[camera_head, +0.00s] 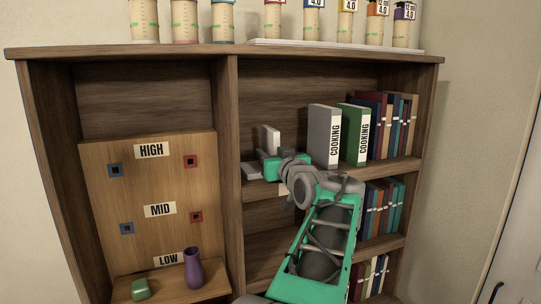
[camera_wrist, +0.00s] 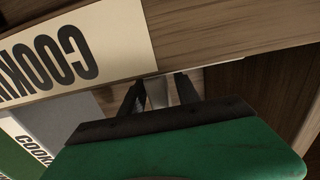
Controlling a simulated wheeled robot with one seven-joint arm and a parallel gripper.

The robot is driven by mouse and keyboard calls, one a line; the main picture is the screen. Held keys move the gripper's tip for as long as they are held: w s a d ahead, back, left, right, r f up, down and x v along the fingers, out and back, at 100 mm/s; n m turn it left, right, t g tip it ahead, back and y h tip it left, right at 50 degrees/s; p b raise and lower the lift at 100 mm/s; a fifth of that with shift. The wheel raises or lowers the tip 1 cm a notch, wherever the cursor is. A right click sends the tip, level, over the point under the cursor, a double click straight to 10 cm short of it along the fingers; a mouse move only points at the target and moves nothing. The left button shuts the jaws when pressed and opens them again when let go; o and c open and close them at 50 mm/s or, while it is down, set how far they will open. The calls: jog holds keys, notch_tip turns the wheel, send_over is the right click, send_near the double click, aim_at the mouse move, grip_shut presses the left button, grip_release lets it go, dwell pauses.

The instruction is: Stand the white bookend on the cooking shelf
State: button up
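The white bookend (camera_head: 271,138) is upright at the left end of the cooking shelf (camera_head: 395,170), left of the cooking books; my gripper hides its lower part. A flat pale piece at its left looks like its base. My gripper (camera_head: 262,156) is at the bookend, low over the shelf's front. In the wrist view the two dark fingers (camera_wrist: 161,92) are apart with a pale grey thing between them, probably the bookend. I cannot tell whether they press on it or whether it rests fully on the shelf.
A grey cooking book (camera_head: 323,135) and a green cooking book (camera_head: 354,134) stand right of my gripper, with more books beyond. The upright divider (camera_head: 228,150) is close on the left. The shelf's COOKING label (camera_wrist: 75,50) shows large in the wrist view.

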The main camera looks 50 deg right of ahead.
jog(key=shift+r, duration=0.25)
jog(key=b+v, duration=0.3)
jog(key=v, duration=0.9)
jog(key=shift+b, duration=0.35)
jog(key=shift+f, duration=0.15)
